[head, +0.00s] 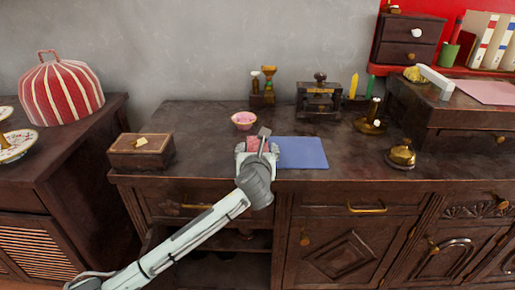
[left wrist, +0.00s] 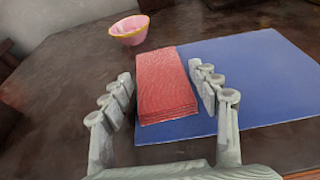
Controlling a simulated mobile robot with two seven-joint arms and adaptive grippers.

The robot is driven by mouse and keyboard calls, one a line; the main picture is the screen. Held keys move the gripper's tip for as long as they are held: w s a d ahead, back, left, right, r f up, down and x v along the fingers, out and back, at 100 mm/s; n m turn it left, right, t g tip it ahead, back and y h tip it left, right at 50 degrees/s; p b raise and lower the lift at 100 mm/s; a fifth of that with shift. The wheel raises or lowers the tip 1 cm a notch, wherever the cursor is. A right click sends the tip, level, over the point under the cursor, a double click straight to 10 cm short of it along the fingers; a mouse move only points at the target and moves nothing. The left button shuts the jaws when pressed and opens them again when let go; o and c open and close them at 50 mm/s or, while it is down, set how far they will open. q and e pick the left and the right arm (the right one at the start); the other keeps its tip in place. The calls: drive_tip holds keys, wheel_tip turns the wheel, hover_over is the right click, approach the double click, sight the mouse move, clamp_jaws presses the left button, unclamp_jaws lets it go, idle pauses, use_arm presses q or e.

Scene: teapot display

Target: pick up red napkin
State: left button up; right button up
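The red napkin (left wrist: 163,84) is a folded stack lying on the left part of a blue mat (left wrist: 255,70). In the head view the napkin (head: 254,143) is partly hidden by my left gripper (head: 257,150), and the blue mat (head: 305,153) shows to its right. In the left wrist view the fingers of my left gripper (left wrist: 165,100) are apart, one on each side of the napkin. The right finger is very near the napkin's edge; I cannot tell whether it touches. My right gripper does not show.
A pink bowl (head: 244,120) stands just behind the napkin and also shows in the left wrist view (left wrist: 130,30). A wooden box (head: 141,150) is to the left, a brass bell (head: 401,154) to the right. The cabinet top (head: 200,130) is bare between box and bowl.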

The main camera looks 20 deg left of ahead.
use_arm(q)
drive_tip(key=c, duration=0.7)
drive_tip(key=shift+c, duration=0.2)
